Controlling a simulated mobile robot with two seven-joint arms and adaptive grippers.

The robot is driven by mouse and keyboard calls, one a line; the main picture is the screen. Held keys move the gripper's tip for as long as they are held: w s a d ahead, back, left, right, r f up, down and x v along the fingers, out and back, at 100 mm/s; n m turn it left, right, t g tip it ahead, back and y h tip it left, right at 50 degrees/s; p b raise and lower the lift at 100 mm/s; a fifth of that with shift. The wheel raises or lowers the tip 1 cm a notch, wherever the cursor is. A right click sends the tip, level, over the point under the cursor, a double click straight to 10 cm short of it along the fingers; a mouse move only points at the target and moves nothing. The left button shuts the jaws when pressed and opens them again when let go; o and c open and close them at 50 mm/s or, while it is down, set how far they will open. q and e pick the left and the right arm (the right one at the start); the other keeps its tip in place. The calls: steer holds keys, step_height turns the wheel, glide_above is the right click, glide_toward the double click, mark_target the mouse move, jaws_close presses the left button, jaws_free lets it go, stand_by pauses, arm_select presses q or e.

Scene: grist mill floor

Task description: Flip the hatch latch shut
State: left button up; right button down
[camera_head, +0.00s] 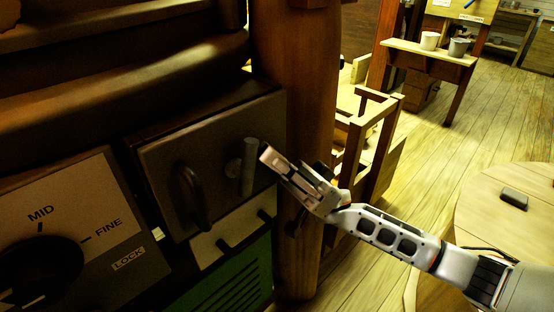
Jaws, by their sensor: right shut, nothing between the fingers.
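The hatch (170,140) is a dark flat panel at the left centre, with a dark curved pull handle (194,196) on it. The latch (249,166) is a grey bar standing nearly upright on a round pivot at the hatch's right side. My right gripper (266,154) comes in from the right and is shut and empty. Its tip shows close beside the latch's upper right; I cannot tell if they touch. My left gripper is not in view.
A dial panel (120,215) marked MID, FINE and LOCK is at lower left. A thick wooden post (300,80) stands just right of the hatch. A green vented panel (235,275) is below. A round wooden top (490,205) is at right; open plank floor lies beyond.

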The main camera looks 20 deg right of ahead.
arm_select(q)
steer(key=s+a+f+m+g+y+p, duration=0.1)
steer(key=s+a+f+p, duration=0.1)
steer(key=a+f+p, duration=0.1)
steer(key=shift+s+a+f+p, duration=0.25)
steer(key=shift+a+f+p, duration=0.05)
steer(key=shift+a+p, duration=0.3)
arm_select(e)
steer(key=h, duration=0.1)
steer(key=a+r+n+h, duration=0.1)
steer(key=h, duration=0.1)
steer(key=a+r+n+g+h, duration=0.1)
steer(key=h, duration=0.1)
steer(key=shift+s+r, duration=0.2)
steer(key=shift+s, duration=0.15)
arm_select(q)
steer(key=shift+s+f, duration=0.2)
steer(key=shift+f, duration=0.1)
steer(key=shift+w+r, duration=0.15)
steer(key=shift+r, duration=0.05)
arm_select(e)
steer(key=v, duration=1.2)
